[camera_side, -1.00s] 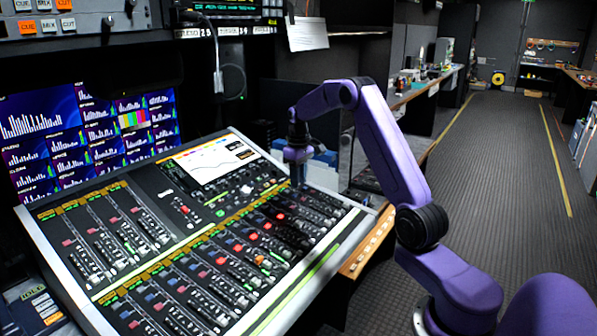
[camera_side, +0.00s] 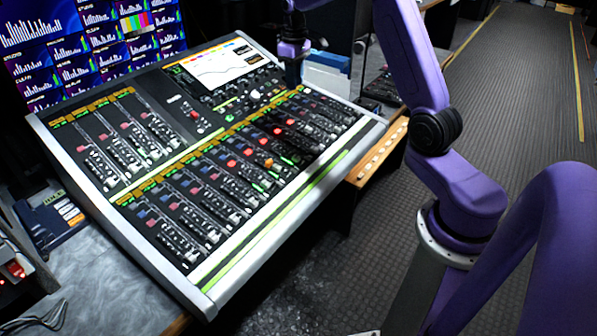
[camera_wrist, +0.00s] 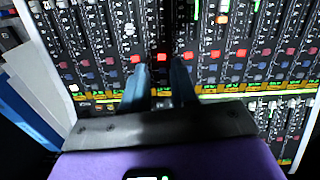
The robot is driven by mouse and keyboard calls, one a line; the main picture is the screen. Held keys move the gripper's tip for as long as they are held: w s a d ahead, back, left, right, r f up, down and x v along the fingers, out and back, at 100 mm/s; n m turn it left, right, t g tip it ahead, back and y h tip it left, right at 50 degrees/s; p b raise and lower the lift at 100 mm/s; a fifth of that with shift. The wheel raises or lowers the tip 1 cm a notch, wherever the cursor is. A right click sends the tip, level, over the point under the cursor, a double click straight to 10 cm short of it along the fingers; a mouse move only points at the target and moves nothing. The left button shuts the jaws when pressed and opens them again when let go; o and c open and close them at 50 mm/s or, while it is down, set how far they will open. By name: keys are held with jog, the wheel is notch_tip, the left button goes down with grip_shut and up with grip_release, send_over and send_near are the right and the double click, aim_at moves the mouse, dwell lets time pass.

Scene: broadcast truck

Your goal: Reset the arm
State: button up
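My gripper (camera_side: 292,68) hangs over the right part of the mixing console (camera_side: 310,188), near its upper edge, at the end of my purple arm. In the wrist view my gripper (camera_wrist: 160,68) shows two dark blue fingers with a gap between them and nothing held. The fingers point at the rows of faders, with red buttons (camera_wrist: 188,57) close to their tips. I cannot tell whether the tips touch the console.
Screens (camera_side: 80,45) stand behind the console at the left. A wooden ledge (camera_side: 380,153) runs by its right side. A dark box with buttons (camera_side: 50,218) lies at the left. The floor aisle (camera_side: 520,90) at the right is clear.

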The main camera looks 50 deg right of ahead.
jog(key=s+a+r+n, duration=0.25)
jog(key=s+a, duration=0.45)
jog(key=a, duration=0.4)
jog(key=s+a+r+n, duration=0.1)
jog(key=s+a+n, duration=0.2)
jog(key=s+a, duration=0.55)
jog(key=s+a+f+n, duration=0.1)
jog(key=s+a+n, duration=0.1)
jog(key=s, duration=0.8)
jog(key=s+a+f+n, duration=0.1)
jog(key=s+a+n, duration=0.2)
jog(key=s, duration=0.8)
jog(key=shift+s+f+n, duration=0.15)
jog(key=shift+s+n, duration=0.05)
jog(key=shift+n, duration=0.15)
jog(key=shift+a, duration=0.1)
